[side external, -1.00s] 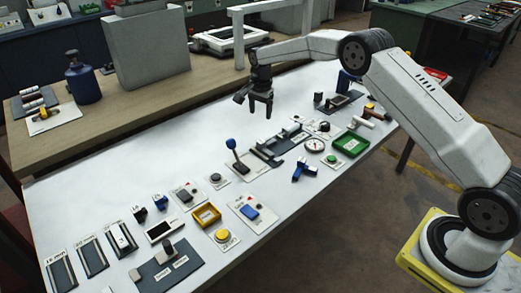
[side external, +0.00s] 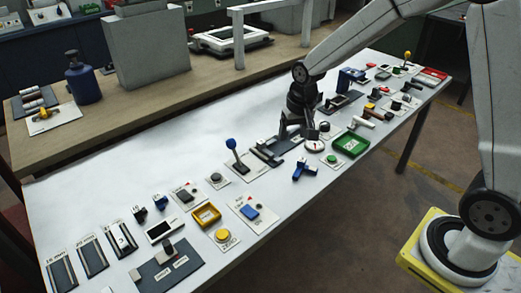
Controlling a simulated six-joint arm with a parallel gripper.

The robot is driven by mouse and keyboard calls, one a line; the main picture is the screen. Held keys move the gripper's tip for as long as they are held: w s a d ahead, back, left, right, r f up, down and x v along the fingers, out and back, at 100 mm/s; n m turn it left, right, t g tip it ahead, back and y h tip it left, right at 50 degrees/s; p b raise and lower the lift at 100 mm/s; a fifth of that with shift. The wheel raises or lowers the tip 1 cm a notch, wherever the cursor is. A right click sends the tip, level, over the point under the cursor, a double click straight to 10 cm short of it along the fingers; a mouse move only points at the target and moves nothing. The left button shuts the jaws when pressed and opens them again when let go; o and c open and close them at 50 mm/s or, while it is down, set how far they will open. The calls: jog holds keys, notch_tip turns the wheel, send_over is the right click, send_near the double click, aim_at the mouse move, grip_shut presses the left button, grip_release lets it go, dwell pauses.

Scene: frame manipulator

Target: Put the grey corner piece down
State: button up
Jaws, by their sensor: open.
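My gripper (side external: 295,130) is open and low over the right end of a dark fixture plate (side external: 288,145) in the middle of the white table. Its fingers point down, and I cannot tell if they touch anything. Small grey and dark parts (side external: 265,153) sit on the left side of the plate. I cannot pick out the grey corner piece for certain; it is small in this view, and my gripper hides part of the plate.
A blue-knobbed lever (side external: 232,145) stands left of the plate. A round dial (side external: 314,146), a green tray (side external: 351,145) and a blue part (side external: 303,171) lie close on the right and front. The table's back left is clear.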

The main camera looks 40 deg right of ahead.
jog(key=s+a+f+n, duration=0.1)
jog(key=s+n, duration=0.4)
jog(key=s, duration=0.9)
jog(key=shift+s+a+f+t, duration=0.2)
jog(key=shift+s+a+t, duration=0.1)
jog(key=shift+a, duration=0.1)
